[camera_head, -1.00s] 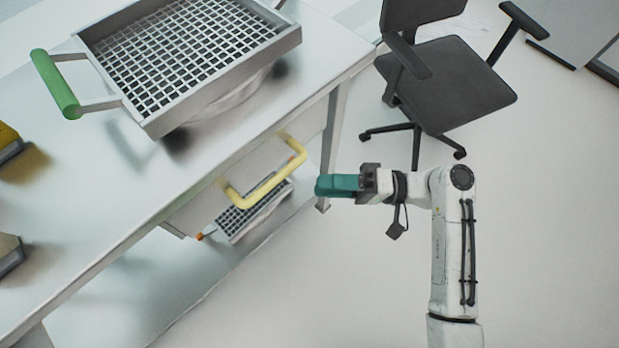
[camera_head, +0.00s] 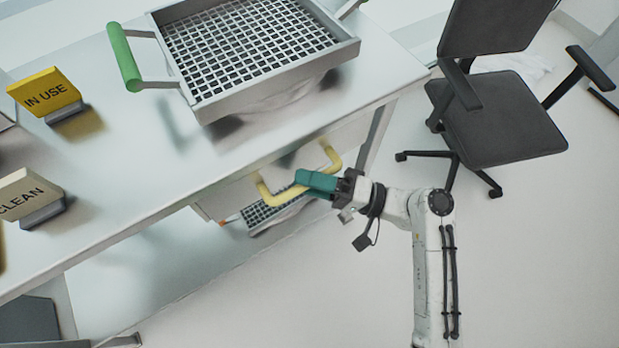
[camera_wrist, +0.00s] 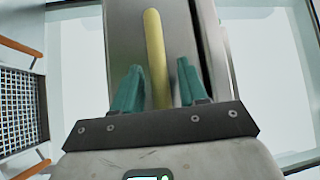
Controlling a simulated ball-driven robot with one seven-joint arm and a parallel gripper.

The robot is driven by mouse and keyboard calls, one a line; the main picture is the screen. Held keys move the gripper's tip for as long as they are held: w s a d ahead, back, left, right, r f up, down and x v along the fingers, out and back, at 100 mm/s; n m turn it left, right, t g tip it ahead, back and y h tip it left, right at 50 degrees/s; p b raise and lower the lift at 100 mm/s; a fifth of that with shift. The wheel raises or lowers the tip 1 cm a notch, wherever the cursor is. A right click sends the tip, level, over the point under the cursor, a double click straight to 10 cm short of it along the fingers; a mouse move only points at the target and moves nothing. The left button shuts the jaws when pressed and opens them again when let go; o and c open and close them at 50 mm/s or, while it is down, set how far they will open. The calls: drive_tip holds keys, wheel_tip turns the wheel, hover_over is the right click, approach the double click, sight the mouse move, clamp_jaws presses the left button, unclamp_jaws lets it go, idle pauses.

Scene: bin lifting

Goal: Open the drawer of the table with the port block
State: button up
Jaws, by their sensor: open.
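The metal table (camera_head: 120,190) has a drawer (camera_head: 232,197) under its top, with a yellow bar handle (camera_head: 268,195). The drawer front also shows in the wrist view (camera_wrist: 125,50). My gripper (camera_head: 302,178) has teal fingers and is at the handle in the head view, covering part of it. In the wrist view my gripper (camera_wrist: 158,84) is open, one finger on each side of the yellow handle (camera_wrist: 155,50), with gaps on both sides. I see no thing that I can tell is a port block.
A mesh tray (camera_head: 255,50) with green handles stands on the table top. Signs reading IN USE (camera_head: 45,92) and CLEAN (camera_head: 28,192) stand at the left. A lower mesh tray (camera_head: 270,212) shows below the drawer. A black chair (camera_head: 500,110) stands at the right; floor in front is clear.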

clamp_jaws()
idle(0.4)
